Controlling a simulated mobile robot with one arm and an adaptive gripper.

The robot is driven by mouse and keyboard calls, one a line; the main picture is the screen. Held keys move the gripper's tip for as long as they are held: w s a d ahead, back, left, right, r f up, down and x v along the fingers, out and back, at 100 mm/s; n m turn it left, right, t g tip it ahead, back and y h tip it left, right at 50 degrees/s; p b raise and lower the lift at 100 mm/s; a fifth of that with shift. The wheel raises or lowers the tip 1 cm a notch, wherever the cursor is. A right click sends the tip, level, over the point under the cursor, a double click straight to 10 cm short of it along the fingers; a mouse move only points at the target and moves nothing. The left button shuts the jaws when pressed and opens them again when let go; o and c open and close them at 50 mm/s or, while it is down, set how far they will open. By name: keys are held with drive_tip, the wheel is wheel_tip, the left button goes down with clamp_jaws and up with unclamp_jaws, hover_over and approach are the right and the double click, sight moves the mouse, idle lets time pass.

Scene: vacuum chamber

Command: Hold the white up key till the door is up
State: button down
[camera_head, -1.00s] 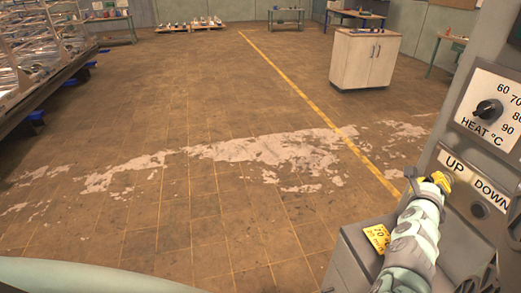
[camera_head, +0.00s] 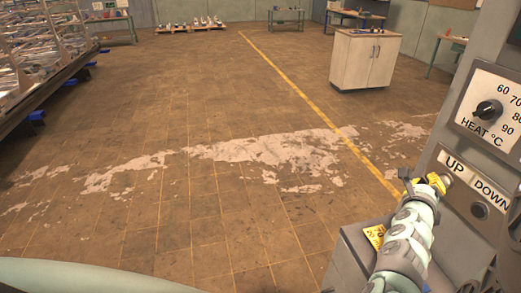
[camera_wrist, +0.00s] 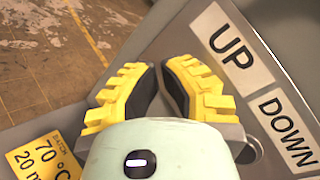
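The control panel at the right has an UP label (camera_head: 454,165) and a DOWN label (camera_head: 490,193). A small pale round key, the up key (camera_head: 447,181), shows below the UP label, right beside my gripper's tip. My gripper (camera_head: 436,182), with yellow finger pads, is at the panel; whether it touches the key I cannot tell. In the wrist view my gripper (camera_wrist: 160,68) has its fingertips drawn nearly together, with nothing seen between them, and the up key is hidden there. The dark down key (camera_head: 480,211) sits below the DOWN label. I cannot make out the door.
A heat dial (camera_head: 488,110) sits above the labels. A yellow batch note (camera_head: 375,236) lies on the grey housing below my arm. A rack (camera_head: 40,55) stands at the left and a cabinet (camera_head: 363,62) at the back. The floor between is clear.

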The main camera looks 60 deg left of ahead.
drive_tip(key=shift+s+a, duration=0.3)
drive_tip(key=shift+s, duration=0.5)
drive_tip(key=shift+s+a, duration=0.3)
drive_tip(key=shift+s, duration=0.5)
drive_tip(key=shift+s+a, duration=0.3)
drive_tip(key=shift+s, duration=0.5)
